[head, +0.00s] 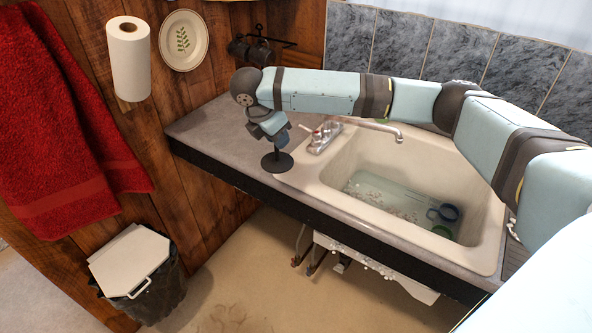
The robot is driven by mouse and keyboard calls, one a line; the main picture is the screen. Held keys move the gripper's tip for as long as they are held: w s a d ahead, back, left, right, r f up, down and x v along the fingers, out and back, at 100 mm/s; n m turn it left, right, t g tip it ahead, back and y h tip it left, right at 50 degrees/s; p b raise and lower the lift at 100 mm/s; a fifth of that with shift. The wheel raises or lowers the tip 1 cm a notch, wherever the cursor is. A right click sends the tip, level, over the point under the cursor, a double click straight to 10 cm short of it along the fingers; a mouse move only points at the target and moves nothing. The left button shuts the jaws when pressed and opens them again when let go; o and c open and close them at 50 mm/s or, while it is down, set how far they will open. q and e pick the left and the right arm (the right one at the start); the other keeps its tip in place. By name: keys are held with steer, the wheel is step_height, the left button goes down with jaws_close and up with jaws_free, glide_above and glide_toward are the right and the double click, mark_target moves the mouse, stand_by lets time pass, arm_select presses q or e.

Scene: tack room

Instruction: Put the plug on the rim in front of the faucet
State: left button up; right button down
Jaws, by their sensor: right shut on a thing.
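The plug (277,162) is a dark round disc with a thin stem. My right gripper (273,140) is shut on its stem, pointing down at the left end of the sink. The disc is level, over or on the edge where the counter meets the pale sink rim (312,187); I cannot tell whether it touches. The chrome faucet (322,136) stands on the rim just right of the gripper, and its spout reaches right over the basin. My right arm crosses above the back of the sink and hides part of it. My left gripper is not in view.
The grey counter (215,128) is clear to the left. In the basin lie a blue round-ended item (449,212) and a green item (442,232). A paper towel roll (128,60), plate (184,40) and red towel (60,120) hang on the wall. A bin (130,260) stands below.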

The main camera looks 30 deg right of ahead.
steer(key=w+d+r+n+t+y, duration=0.35)
steer(key=w+d+r+n, duration=0.35)
steer(key=d+n, duration=0.55)
steer(key=shift+n, duration=0.65)
steer(key=f, duration=0.6)
steer(key=a+f+p, duration=0.1)
steer(key=f, duration=0.6)
steer(key=a+f+p, duration=0.1)
steer(key=f, duration=0.6)
steer(key=shift+w, duration=0.2)
steer(key=c, duration=0.9)
jaws_free()
steer(key=shift+f, duration=0.15)
steer(key=shift+c, duration=0.2)
